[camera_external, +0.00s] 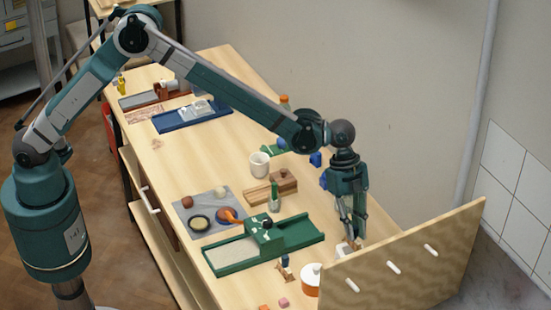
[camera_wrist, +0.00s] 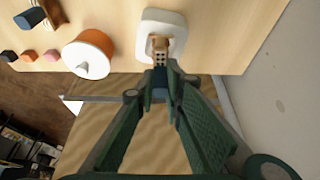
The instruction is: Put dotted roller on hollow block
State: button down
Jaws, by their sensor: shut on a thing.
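My gripper (camera_wrist: 161,80) is shut on a small tan piece with dark dots, the dotted roller (camera_wrist: 160,50). In the external view my gripper (camera_external: 352,243) points down near the table's right end, beside the upright wooden board. A white, rounded-square block with a recessed middle, which looks like the hollow block (camera_wrist: 150,20), lies at the roller's far end in the wrist view. In the external view this white block (camera_external: 343,249) is mostly hidden by my fingers. The roller overlaps the block in the wrist view; I cannot tell whether they touch.
An orange jar with a white lid (camera_external: 311,280) stands left of the block. Small blue, wooden, orange and pink pieces (camera_wrist: 52,55) lie beyond it. The upright board with white pegs (camera_external: 400,262) stands close by my gripper. A green tray (camera_external: 262,245) is further left.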

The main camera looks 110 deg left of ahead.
jog(key=shift+f, duration=0.8)
jog(key=shift+s+f+b, duration=0.15)
jog(key=shift+f+b, duration=0.35)
jog(key=shift+f, duration=0.1)
jog(key=c, duration=2.4)
grip_release()
jog(key=shift+w+f, duration=0.2)
jog(key=shift+s+r, duration=0.15)
jog(key=shift+r, duration=0.05)
jog(key=shift+r, duration=0.2)
jog(key=shift+r+p, duration=0.5)
jog(key=shift+p, duration=0.15)
jog(key=b+v, duration=0.1)
jog(key=v, duration=1.1)
